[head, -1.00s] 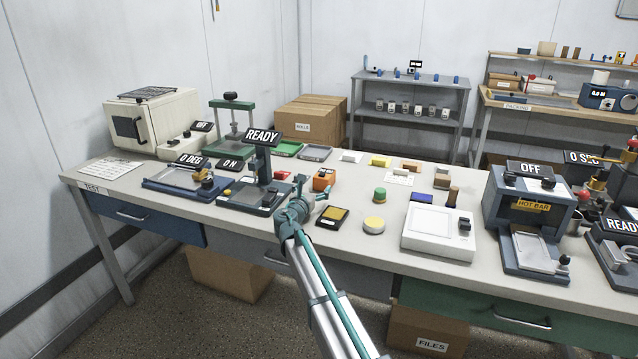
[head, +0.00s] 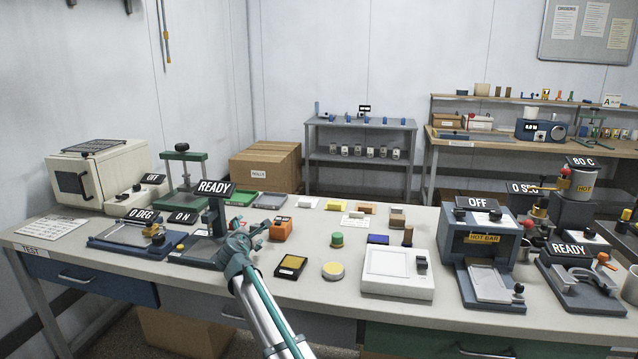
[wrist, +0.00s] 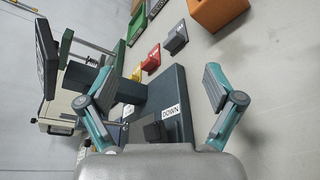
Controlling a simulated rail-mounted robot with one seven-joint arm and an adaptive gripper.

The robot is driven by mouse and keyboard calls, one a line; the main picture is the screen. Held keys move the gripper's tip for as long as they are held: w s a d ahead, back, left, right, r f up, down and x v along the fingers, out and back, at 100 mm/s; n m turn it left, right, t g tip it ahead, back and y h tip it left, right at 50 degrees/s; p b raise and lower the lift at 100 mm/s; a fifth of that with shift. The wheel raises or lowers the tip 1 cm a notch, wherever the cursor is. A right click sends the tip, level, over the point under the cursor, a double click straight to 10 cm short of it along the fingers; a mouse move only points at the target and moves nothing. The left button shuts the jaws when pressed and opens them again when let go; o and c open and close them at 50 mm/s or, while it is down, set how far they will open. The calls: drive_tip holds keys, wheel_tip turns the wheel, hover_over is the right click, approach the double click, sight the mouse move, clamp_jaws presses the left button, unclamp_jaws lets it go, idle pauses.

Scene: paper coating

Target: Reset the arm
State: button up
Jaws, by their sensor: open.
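My gripper (head: 262,232) is above the left-centre part of the bench, just right of the device with the READY sign (head: 215,188). In the wrist view my gripper (wrist: 160,92) shows two teal and grey fingers spread wide apart with nothing between them. Beyond the fingers the dark base of that device (wrist: 172,115) lies with a DOWN label on it. My arm reaches up from the bottom of the head view and hides part of the device's base.
An orange block-shaped device (head: 283,230) stands close right of my gripper. A black-and-yellow pad (head: 291,266), a round yellow-topped tin (head: 333,270) and a white plate device (head: 398,270) lie further right. The hot bar machine (head: 482,245) stands beyond them.

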drive_tip(key=s+a+r+m+g+y, duration=0.1)
drive_tip(key=s+a+r+m+y, duration=0.25)
drive_tip(key=a+m, duration=0.2)
drive_tip(key=s+a+r+m+g+y, duration=0.1)
drive_tip(key=s+a+r+m+y, duration=0.1)
drive_tip(key=s+a+m+y, duration=0.25)
drive_tip(key=s+a+f+m+g+h+p, duration=0.1)
drive_tip(key=s+a+f+g+p, duration=0.15)
drive_tip(key=s+f, duration=0.9)
drive_tip(key=s+a+f+m+g+h+p, duration=0.15)
drive_tip(key=s+f+g, duration=0.25)
drive_tip(key=s+f, duration=0.75)
drive_tip(key=s+d+f+m+g+h+p, duration=0.15)
drive_tip(key=s+d+f, duration=0.25)
drive_tip(key=d+f, duration=0.65)
drive_tip(key=s+d+f+m+g+h, duration=0.35)
drive_tip(key=d+f, duration=0.45)
drive_tip(key=d, duration=0.5)
drive_tip(key=s+d+f+m+g+h, duration=0.15)
drive_tip(key=s+d+f, duration=0.25)
drive_tip(key=d+f, duration=0.65)
drive_tip(key=s+d+f+m+g+p, duration=0.1)
drive_tip(key=s+d+f+m+g, duration=0.1)
drive_tip(key=s+d, duration=0.8)
drive_tip(key=s+d+f+m+g+p, duration=0.1)
drive_tip(key=s+d+m+g, duration=0.3)
drive_tip(key=s+d, duration=0.6)
drive_tip(key=s+f+g, duration=0.1)
drive_tip(key=s, duration=0.7)
drive_tip(key=shift+m, duration=0.4)
